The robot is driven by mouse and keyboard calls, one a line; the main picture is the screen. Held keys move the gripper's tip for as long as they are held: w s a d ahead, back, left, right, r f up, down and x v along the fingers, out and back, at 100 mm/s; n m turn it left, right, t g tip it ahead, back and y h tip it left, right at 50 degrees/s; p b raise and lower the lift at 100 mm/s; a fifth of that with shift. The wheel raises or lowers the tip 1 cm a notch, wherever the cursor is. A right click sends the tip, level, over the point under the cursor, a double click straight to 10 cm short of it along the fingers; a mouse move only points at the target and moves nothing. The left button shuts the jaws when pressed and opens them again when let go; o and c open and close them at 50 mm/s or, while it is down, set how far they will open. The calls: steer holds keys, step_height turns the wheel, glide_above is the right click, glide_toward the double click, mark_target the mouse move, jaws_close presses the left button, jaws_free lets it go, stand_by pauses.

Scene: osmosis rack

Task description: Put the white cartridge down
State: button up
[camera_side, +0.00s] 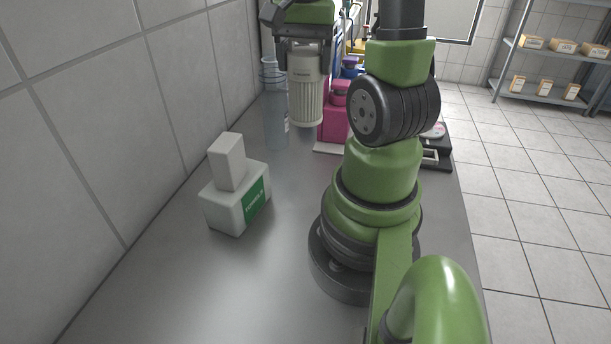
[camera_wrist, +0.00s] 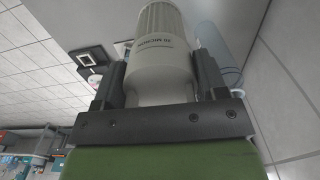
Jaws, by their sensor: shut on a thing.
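The white cartridge (camera_side: 306,90) hangs upright in my gripper (camera_side: 303,46), its ribbed lower part pointing down. In the side view it is above the grey bench (camera_side: 290,270), in front of the magenta unit. The wrist view shows the cartridge (camera_wrist: 162,50) between the two dark fingers of my gripper (camera_wrist: 160,80), which are shut on its smooth end. Lettering shows on its side.
A clear cylinder (camera_side: 276,122) stands just left of the cartridge. A magenta unit (camera_side: 335,122) is behind it to the right. A white box with a green label (camera_side: 236,205) stands near the tiled wall. A shelf (camera_side: 550,52) stands far right.

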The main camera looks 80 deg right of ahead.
mark_target(305, 81)
step_height(305, 81, down, 15)
steer(key=shift+r, duration=0.15)
stand_by(0.4)
steer(key=o, duration=0.9)
steer(key=shift+o, duration=0.2)
step_height(305, 81, up, 11)
steer(key=shift+f, duration=0.1)
steer(key=shift+w+a+r, duration=0.1)
steer(key=shift+r, duration=0.55)
steer(key=a+r+n+t, duration=0.2)
steer(key=a+r+n, duration=0.1)
steer(key=a, duration=0.3)
steer(key=a+r+n+t+y, duration=0.1)
steer(key=a+r+n+t, duration=0.1)
steer(key=a+n, duration=0.4)
steer(key=a+r+n+t+y, duration=0.1)
steer(key=a+r+n+t, duration=0.2)
steer(key=a+r+n, duration=0.2)
steer(key=a, duration=0.2)
steer(key=shift+w+a, duration=0.15)
steer(key=shift+a, duration=0.15)
